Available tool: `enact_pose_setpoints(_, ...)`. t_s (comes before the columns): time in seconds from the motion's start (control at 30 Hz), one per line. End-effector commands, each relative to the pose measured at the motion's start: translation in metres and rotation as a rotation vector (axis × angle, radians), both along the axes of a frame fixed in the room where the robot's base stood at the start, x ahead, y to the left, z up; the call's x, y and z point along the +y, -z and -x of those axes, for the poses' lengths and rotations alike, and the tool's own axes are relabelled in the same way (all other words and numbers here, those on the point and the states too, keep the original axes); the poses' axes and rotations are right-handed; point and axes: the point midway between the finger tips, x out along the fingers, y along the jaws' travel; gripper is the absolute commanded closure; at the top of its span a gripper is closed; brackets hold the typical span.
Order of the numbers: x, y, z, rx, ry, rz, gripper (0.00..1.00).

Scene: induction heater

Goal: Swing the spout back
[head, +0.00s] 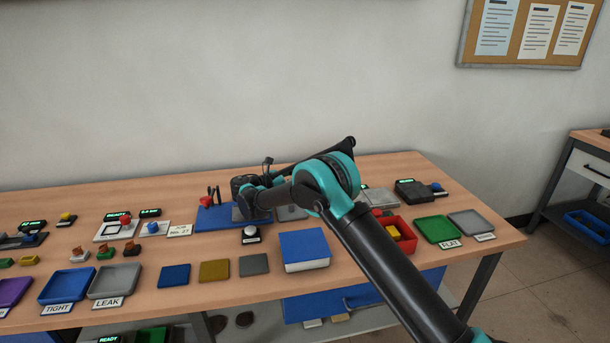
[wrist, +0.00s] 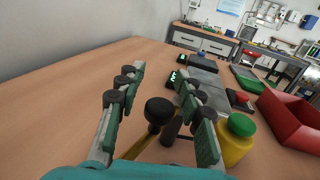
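In the wrist view my gripper (wrist: 158,77) is open, its two grey-green fingers with black rollers wide apart. A round black knob (wrist: 158,110) shows between the fingers, nearer the camera than their tips, with a yellowish bar below it. I cannot tell whether the knob belongs to the spout, and neither finger visibly grips it. In the head view my arm hides most of the gripper and the table behind it. A long black bar (head: 315,156) slants up to the right behind my arm; I cannot tell what it is. No spout is clearly identifiable.
A yellow bottle with a green cap (wrist: 237,138) stands close to the right finger, beside a red box (wrist: 291,121). Grey blocks and green displays lie ahead. The wooden table (wrist: 70,95) is clear on the left.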

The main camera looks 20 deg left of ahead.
Motion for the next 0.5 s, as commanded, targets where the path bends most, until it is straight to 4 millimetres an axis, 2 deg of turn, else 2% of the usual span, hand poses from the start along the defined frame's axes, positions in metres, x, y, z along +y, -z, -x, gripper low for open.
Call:
enact_pose_setpoints(0.17, 0.000, -0.002, 0.000, 0.000, 0.000, 0.000, 0.64)
enact_pose_setpoints(0.27, 0.000, -0.009, 0.000, 0.000, 0.000, 0.000, 0.64)
enact_pose_setpoints(0.5, 0.000, -0.050, 0.000, 0.000, 0.000, 0.000, 0.64)
